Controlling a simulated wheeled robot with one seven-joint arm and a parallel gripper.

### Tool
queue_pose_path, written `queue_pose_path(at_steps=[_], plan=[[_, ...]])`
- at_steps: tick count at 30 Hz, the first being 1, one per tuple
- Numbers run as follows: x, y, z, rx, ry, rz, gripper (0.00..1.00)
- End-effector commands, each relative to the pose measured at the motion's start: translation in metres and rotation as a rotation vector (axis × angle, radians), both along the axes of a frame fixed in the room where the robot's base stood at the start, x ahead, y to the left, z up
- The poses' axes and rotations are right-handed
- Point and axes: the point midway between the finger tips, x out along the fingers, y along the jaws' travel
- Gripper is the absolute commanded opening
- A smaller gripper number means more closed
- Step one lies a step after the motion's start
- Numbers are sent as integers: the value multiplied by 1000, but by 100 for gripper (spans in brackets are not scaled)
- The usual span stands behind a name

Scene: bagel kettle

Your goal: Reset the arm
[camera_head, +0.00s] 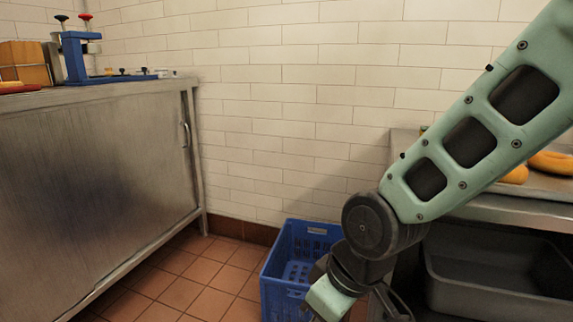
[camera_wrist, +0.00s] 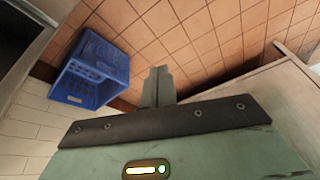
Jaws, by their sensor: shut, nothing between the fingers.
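My arm comes in from the right in the head view and bends down at a dark joint. My gripper (camera_wrist: 157,72) shows in the wrist view as two grey fingers held together, with nothing between them. In the head view the wrist is low, in front of the blue crate, and the fingertips are hard to make out. The blue crate (camera_head: 277,262) stands on the floor by the wall, partly hidden by my wrist. It also shows in the wrist view (camera_wrist: 76,91), apart from the fingers and to their left.
A steel cabinet (camera_head: 95,190) stands at left with a blue device (camera_head: 74,58) on top. At right, a steel counter (camera_head: 515,210) holds yellow-orange items (camera_head: 553,162), with a dark grey bin (camera_head: 480,285) below. Tiled floor (camera_head: 190,275) is clear between cabinet and crate.

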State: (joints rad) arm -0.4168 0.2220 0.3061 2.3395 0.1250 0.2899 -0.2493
Motion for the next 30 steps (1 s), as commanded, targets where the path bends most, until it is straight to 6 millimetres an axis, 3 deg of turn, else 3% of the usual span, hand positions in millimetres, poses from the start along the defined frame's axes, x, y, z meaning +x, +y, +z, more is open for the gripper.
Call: queue_pose_path(at_steps=[1,3,12,23,30], plan=[[-20,-13,15,-24,28,-19,0],[-43,-29,25,-60,70,-49,0],[-123,-90,54,-209,186,-169,0],[-122,-89,132,-209,191,-169,0],[-122,-89,204,-209,191,-168,0]])
